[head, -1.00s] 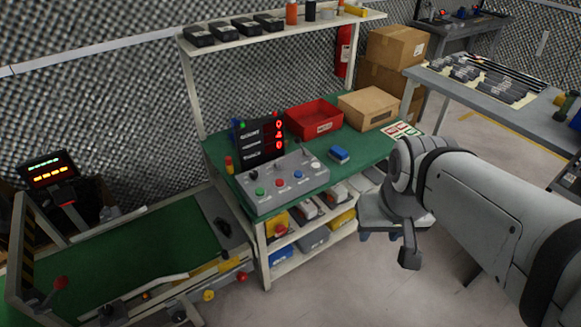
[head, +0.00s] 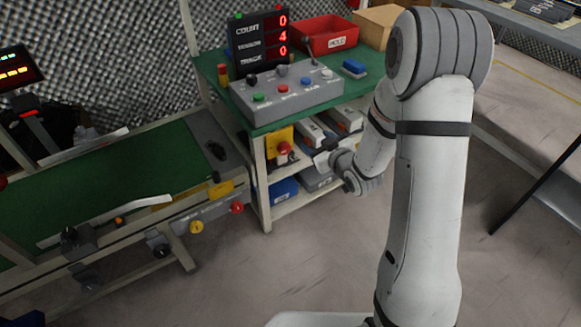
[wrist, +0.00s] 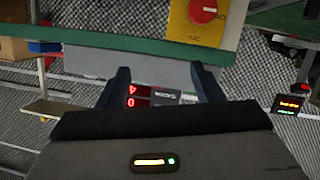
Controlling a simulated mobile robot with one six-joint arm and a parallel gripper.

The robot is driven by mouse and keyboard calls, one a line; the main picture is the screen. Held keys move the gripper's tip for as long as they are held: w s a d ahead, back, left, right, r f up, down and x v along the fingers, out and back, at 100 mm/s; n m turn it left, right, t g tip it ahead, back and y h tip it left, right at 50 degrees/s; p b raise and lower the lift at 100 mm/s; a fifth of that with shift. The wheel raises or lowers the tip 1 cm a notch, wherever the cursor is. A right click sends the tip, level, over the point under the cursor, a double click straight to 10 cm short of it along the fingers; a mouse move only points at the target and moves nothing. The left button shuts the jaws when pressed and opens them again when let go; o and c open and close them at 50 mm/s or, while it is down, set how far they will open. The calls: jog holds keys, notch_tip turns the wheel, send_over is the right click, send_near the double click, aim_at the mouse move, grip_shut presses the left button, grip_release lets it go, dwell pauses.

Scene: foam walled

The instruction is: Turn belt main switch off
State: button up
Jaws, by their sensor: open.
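A yellow switch box (head: 277,138) with a red rotary knob (head: 284,148) hangs below the front edge of the green bench, at its left end. In the wrist view the yellow plate (wrist: 183,32) and red knob (wrist: 204,10) show at the top, partly cut off. A light mark lies across the knob; its setting is hard to tell. My gripper (wrist: 161,80) is open, with nothing between its fingers. The knob lies beyond and a little right of the fingers there, apart from them. In the head view my wrist is right of the box; my fingers are not clearly visible.
A grey control panel (head: 290,95) with coloured buttons and a counter display (head: 258,45) stand on the bench (head: 205,62). Floor in front is clear.

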aim_at(286, 151)
jog(key=s+a+f+n+t+y+b, duration=0.1)
jog(key=a+f+y+b, duration=0.1)
jog(key=f, duration=0.3)
jog(key=s+a+f+y+b, duration=0.1)
jog(key=f+y+b, duration=0.1)
jog(key=f, duration=0.3)
jog(key=x, duration=0.2)
jog(key=b+x, duration=0.1)
jog(key=x, duration=0.2)
jog(key=r+b+x, duration=0.1)
jog(key=x, duration=0.2)
jog(key=shift+a, duration=0.1)
jog(key=shift+c, duration=0.4)
jog(key=c, duration=0.9)
